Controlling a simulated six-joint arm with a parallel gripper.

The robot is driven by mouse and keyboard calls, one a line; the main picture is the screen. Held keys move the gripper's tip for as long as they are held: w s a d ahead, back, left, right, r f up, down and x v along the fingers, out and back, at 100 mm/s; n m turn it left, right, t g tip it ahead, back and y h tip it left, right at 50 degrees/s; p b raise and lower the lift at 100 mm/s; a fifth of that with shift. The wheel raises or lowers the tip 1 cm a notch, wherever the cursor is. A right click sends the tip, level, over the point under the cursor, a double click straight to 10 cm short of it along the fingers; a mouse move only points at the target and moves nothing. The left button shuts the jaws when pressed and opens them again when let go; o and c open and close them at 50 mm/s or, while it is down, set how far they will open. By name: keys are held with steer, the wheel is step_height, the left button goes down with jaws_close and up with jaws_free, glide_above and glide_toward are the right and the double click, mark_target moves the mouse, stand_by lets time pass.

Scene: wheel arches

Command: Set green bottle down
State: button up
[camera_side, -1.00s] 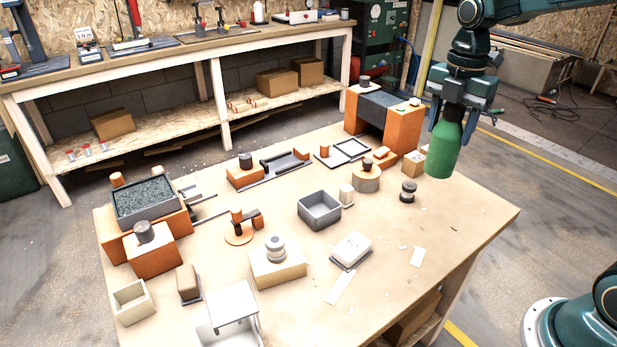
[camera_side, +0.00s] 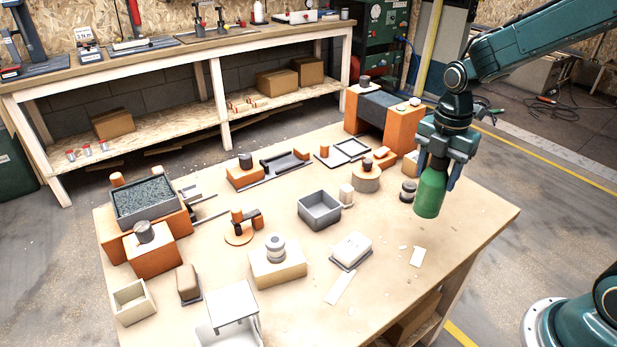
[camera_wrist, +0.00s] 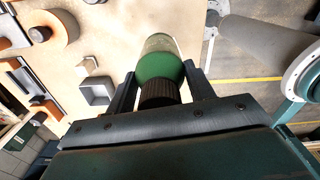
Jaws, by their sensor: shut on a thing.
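The green bottle (camera_side: 431,194) hangs upright below my gripper (camera_side: 437,168) in the side view. My gripper is shut on its upper part. The bottle is over the right part of the wooden table (camera_side: 470,215); whether its base touches the tabletop I cannot tell. In the wrist view the bottle (camera_wrist: 160,62) sits between the two fingers (camera_wrist: 160,92), its dark ribbed neck nearest the camera.
A dark round jar (camera_side: 408,191) stands just left of the bottle. White flat pieces (camera_side: 416,257) and a white lidded box (camera_side: 351,250) lie nearer the front. A grey open box (camera_side: 319,210) stands mid-table. The tabletop's right corner is clear.

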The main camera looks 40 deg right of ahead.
mark_target(427, 206)
steer(key=shift+f, duration=4.85)
steer(key=shift+f, duration=0.1)
steer(key=o, duration=1.2)
step_height(427, 206, up, 11)
steer(key=shift+r, duration=0.65)
